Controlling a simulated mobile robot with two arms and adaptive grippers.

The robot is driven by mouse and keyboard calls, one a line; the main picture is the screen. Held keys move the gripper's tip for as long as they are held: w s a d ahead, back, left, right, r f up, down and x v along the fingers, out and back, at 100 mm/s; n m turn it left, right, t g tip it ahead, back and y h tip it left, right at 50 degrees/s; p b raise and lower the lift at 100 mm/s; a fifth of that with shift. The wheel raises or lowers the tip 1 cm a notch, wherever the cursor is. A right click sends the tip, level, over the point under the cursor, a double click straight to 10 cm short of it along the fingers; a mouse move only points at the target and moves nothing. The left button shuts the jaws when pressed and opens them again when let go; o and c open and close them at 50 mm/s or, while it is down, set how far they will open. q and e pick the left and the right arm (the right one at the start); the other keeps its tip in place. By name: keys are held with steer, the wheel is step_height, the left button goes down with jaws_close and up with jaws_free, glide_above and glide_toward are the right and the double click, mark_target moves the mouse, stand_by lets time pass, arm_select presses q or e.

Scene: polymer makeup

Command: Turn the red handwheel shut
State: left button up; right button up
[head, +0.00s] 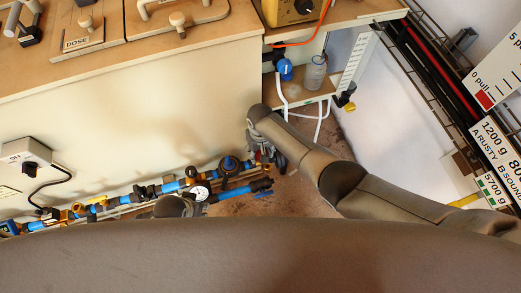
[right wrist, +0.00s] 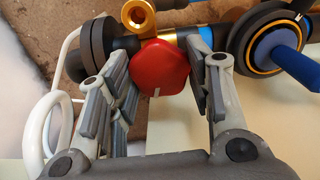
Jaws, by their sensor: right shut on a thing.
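The red handwheel (right wrist: 160,68) sits on the blue and black pipe in the right wrist view, with a small white mark on its face. My right gripper (right wrist: 163,75) has its fingers on both sides of the handwheel and is shut on it. In the head view my right gripper (head: 266,150) is at the right end of the pipe run and mostly hides the handwheel. A grey part of my left arm or gripper (head: 178,206) shows low beside the pipes; its fingers cannot be made out.
A blue pipe run (head: 170,187) with a round gauge (head: 200,193) and a blue handwheel (head: 230,165) runs along the cream cabinet wall (head: 110,120). A brass fitting (right wrist: 138,15) and white hose (right wrist: 55,125) are close to my right gripper.

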mark_target(260, 153)
stand_by(0.3)
steer(key=o, duration=1)
step_height(260, 153, up, 12)
stand_by(0.3)
